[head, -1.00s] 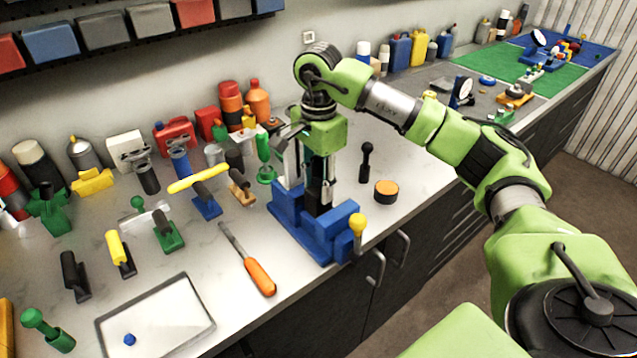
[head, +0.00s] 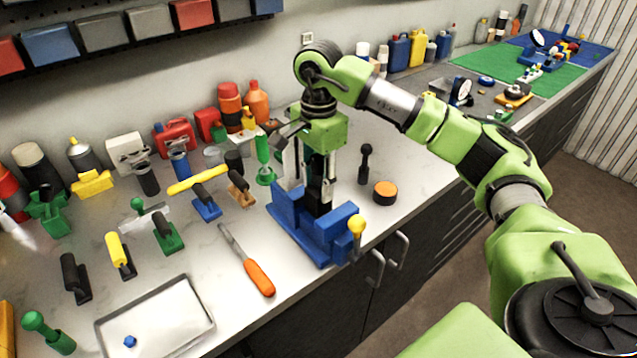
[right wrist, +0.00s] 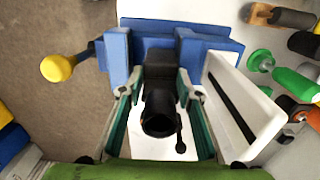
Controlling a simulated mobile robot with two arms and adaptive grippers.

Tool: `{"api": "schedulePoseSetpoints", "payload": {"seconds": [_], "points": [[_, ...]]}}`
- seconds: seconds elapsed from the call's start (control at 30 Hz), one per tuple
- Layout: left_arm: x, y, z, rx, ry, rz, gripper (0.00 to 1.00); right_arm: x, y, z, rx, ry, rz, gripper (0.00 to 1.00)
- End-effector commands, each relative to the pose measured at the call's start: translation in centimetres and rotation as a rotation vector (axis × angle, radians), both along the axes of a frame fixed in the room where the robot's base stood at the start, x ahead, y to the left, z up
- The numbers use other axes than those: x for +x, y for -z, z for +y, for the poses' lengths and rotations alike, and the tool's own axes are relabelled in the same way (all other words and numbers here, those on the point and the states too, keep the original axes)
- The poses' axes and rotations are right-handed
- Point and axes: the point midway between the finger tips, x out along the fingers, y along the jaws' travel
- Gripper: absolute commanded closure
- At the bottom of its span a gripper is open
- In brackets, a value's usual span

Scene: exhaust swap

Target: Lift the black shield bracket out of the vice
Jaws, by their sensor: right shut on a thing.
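The blue vice (head: 303,233) stands at the bench's front edge. My right gripper (head: 319,178) points down over it and is shut on the black shield bracket (head: 319,193). In the right wrist view, the bracket (right wrist: 160,100) sits between the two green-lined fingers, with the vice (right wrist: 183,48) just beyond it. The bracket is upright, its lower end at the vice jaws. Whether it is clear of them is hard to tell. My left gripper is not in view.
A yellow-knobbed handle (head: 356,224) sticks out at the vice's front. A black-handled tool (head: 365,163) and an orange-topped round tin (head: 385,192) stand to the right. An orange-handled tool (head: 258,277) and several trowel-like tools lie left. A white slotted plate (right wrist: 243,100) is close beside the fingers.

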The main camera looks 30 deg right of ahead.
Motion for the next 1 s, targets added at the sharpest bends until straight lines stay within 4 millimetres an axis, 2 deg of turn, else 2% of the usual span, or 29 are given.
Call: {"api": "schedulePoseSetpoints", "payload": {"seconds": [0.03,1.0], "points": [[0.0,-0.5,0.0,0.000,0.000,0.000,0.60,0.1,-0.7,0.0,0.001,0.000,-0.003,1.00],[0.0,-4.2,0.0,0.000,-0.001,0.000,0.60,0.1,-6.2,0.0,0.001,0.000,-0.003,1.00]]}}
